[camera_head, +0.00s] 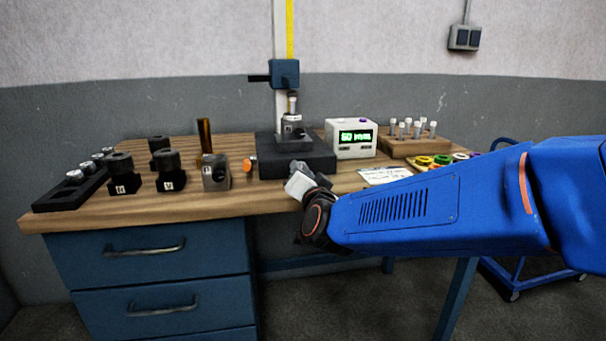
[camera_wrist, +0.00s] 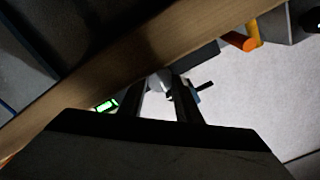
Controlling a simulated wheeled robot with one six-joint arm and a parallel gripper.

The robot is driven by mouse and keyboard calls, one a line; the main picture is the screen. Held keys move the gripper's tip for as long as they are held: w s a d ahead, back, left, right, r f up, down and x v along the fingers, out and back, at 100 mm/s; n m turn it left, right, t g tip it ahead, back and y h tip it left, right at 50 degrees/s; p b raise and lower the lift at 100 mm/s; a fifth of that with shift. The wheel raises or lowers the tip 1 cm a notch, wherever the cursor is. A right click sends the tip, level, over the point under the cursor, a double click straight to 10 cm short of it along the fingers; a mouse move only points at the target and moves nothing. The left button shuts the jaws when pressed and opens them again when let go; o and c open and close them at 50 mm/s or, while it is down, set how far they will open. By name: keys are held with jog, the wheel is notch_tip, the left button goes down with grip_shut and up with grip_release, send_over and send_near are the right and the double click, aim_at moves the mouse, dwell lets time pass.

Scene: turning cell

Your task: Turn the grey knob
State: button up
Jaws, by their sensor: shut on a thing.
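The grey knob (camera_wrist: 158,82) shows in the wrist view between the far ends of my gripper's two dark fingers (camera_wrist: 167,84). It sits at the front of the black base (camera_head: 325,162) of the upright measuring stand. In the head view my gripper (camera_head: 299,170) reaches the front of that base, and its body hides most of the knob. My gripper is shut on the knob. How far the knob is turned cannot be told.
A white box with a green display (camera_head: 351,138) stands right of the stand. A grey block (camera_head: 215,172) and an orange-tipped part (camera_head: 249,164) are to the left. A wooden rack (camera_head: 415,146) stands at the right. The bench front edge (camera_head: 150,212) runs below my gripper.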

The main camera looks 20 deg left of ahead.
jog(key=o, duration=1.1)
jog(key=shift+c, duration=0.2)
jog(key=shift+f+n, duration=0.1)
jog(key=shift+n, duration=0.2)
